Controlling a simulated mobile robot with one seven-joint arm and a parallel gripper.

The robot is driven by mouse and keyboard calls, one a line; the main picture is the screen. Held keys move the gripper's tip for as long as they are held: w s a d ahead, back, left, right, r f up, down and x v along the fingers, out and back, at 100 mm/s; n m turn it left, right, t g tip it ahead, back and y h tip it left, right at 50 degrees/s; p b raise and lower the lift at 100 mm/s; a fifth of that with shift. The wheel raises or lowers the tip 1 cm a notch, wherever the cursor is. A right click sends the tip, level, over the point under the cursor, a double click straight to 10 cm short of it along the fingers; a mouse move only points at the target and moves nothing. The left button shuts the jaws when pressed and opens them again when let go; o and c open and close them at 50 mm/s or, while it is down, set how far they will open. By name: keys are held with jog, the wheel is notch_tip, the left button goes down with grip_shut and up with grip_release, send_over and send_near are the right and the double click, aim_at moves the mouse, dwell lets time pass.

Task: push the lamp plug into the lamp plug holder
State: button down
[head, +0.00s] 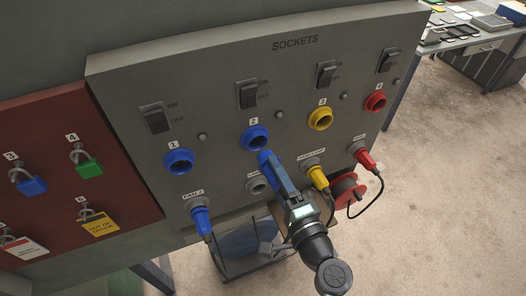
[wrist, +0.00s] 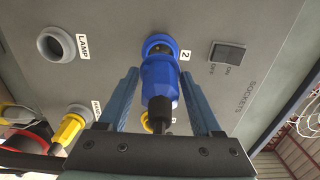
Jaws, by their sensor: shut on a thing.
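My gripper (head: 277,168) is shut on a blue lamp plug (head: 265,157), held between its two fingers. The plug also shows in the wrist view (wrist: 158,80), its dark cable end toward me. The plug is just in front of and below blue socket 2 (head: 255,138), whose dark opening shows in the head view. I cannot tell the exact gap. The lamp plug holder (head: 256,186) is an empty grey ring below socket 2, partly beside my gripper. In the wrist view the holder (wrist: 63,44), labelled LAMP, is at upper left, apart from the plug.
The grey panel (head: 225,95) has switches above its sockets. A blue fan plug (head: 201,220), a yellow plug (head: 318,176) and a red plug (head: 366,160) sit in neighbouring holders, with hanging cables. A red reel (head: 346,190) is below. Padlocks hang on the red board (head: 60,175).

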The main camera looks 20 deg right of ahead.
jog(key=shift+s, duration=0.1)
dwell(0.3)
jog(key=shift+s+d, duration=0.1)
jog(key=shift+s, duration=2.35)
